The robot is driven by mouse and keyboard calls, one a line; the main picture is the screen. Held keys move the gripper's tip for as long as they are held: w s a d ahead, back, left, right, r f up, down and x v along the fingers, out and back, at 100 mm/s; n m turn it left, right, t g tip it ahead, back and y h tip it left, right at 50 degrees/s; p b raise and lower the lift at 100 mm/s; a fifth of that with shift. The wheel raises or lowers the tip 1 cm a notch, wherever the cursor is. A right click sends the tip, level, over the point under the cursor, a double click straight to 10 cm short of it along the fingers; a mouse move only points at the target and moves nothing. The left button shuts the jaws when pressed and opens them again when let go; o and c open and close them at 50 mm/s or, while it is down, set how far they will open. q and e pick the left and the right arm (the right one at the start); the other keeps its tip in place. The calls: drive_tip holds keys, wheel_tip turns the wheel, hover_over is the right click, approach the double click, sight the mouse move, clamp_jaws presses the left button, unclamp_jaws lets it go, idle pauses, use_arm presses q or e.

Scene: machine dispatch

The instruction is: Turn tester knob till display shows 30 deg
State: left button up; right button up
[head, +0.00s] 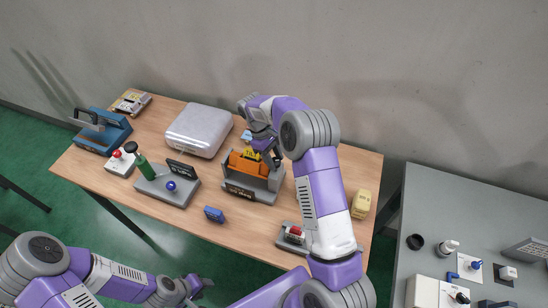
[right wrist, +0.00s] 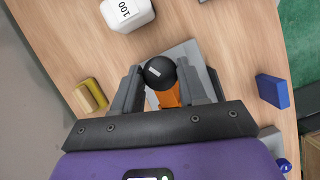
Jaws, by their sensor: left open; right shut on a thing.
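A grey stand with an orange body (head: 247,166) and a dark display (head: 240,192) on its front is at the table's middle; its digits are too small to read. A second grey device (head: 160,193) to its left has a blue knob (head: 171,185) and a dark panel (head: 181,169). I cannot tell which is the tester. My right gripper (head: 270,157) is at the orange body. In the right wrist view its fingers (right wrist: 160,88) are shut around a black round knob (right wrist: 159,71) on an orange part. My left gripper (head: 197,284) is open and empty before the table's front edge.
A silver case (head: 199,130), a blue machine (head: 102,130) and a red-button box (head: 120,161) stand left. A blue block (head: 214,214) lies in front. A white object marked 100 (right wrist: 128,12) and a yellow block (right wrist: 90,95) flank the right gripper. A grey table (head: 470,212) stands right.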

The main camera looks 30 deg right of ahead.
drive_tip(key=shift+w+r, duration=0.1)
idle(0.3)
drive_tip(key=o, duration=1)
drive_tip(key=shift+o, duration=0.2)
drive_tip(key=v, duration=0.7)
drive_tip(key=shift+r, duration=0.25)
